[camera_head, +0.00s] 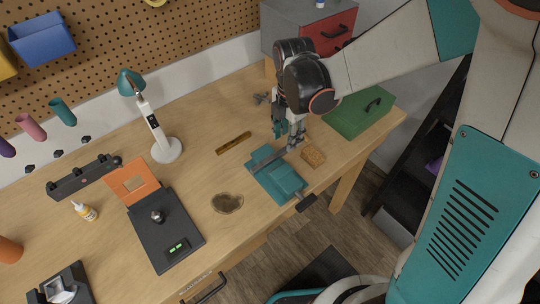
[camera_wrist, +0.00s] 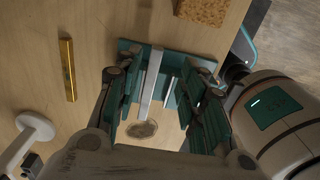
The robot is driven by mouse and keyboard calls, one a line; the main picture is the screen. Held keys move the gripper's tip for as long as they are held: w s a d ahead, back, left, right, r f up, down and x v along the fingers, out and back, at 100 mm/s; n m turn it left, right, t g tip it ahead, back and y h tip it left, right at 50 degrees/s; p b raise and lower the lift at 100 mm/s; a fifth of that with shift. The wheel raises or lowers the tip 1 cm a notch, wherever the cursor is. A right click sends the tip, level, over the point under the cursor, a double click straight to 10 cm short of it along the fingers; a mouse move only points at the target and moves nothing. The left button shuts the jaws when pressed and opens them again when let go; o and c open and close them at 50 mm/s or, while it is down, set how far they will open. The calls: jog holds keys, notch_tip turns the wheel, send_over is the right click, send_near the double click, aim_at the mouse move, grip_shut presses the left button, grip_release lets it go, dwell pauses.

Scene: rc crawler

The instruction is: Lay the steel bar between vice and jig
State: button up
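My gripper (camera_head: 287,136) points down at the far side of the teal vice (camera_head: 279,180), near the table's right end. In the wrist view its fingers (camera_wrist: 160,98) are spread wide, with a clear gap on each side of a long silver strip, which looks like the steel bar (camera_wrist: 151,82). I cannot identify the jig with certainty.
A brass bar (camera_head: 233,143) lies left of the vice. A dark round patch (camera_head: 227,203) is in front. A white lamp (camera_head: 166,150) stands behind at left. A black device (camera_head: 167,230) is nearer left.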

aim_at(270, 160)
jog(key=shift+w+f+b, duration=0.2)
jog(key=shift+f+b, duration=0.25)
jog(key=shift+f, duration=0.95)
jog(key=shift+w+f+b, duration=0.15)
jog(key=shift+f+b, duration=0.3)
jog(key=shift+f, duration=0.9)
jog(key=shift+r, duration=0.1)
jog(key=shift+c, duration=0.4)
grip_shut()
